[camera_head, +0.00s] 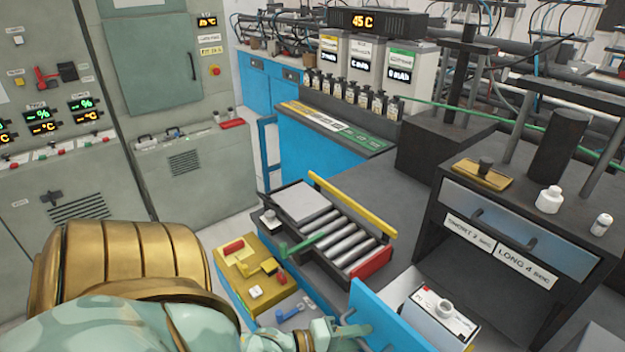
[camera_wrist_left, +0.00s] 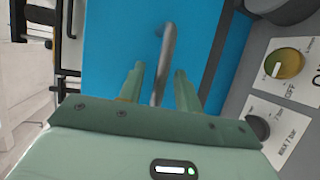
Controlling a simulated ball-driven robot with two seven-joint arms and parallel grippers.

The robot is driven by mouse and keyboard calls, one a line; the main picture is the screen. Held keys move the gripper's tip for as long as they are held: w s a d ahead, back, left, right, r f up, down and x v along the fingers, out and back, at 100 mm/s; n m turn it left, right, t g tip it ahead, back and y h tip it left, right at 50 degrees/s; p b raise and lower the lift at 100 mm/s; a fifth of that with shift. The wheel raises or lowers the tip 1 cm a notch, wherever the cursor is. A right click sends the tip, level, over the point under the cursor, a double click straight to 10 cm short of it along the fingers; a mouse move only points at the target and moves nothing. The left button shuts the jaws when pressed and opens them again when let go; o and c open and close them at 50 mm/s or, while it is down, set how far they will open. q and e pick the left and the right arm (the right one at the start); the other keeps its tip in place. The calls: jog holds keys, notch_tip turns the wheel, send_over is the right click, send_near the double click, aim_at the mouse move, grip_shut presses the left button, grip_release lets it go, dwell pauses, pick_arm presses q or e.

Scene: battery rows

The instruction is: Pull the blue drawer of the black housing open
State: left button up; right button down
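A blue panel (camera_head: 385,318) with a bar handle stands at the bottom centre of the head view; it looks like the blue drawer's front. It fills the middle of the left wrist view (camera_wrist_left: 110,45). The grey handle (camera_wrist_left: 168,45) runs between the two fingers of my left gripper (camera_wrist_left: 159,70), with a gap on each side. This gripper (camera_head: 346,328) is open at the panel in the head view, where its fingertips are small and partly hidden. The black housing (camera_head: 428,232) stands to the right; how the panel joins it is unclear. My right gripper is not in view.
A white device (camera_head: 437,312) sits just behind the blue panel. A roller conveyor (camera_head: 338,240) and a yellow panel (camera_head: 246,262) lie left of the housing. Knobs (camera_wrist_left: 284,64) on a grey face are close right of the gripper in the wrist view.

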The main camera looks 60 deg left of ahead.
pick_arm(q)
jog(key=p+v, duration=0.1)
jog(key=v, duration=1.5)
jog(key=shift+s, duration=0.15)
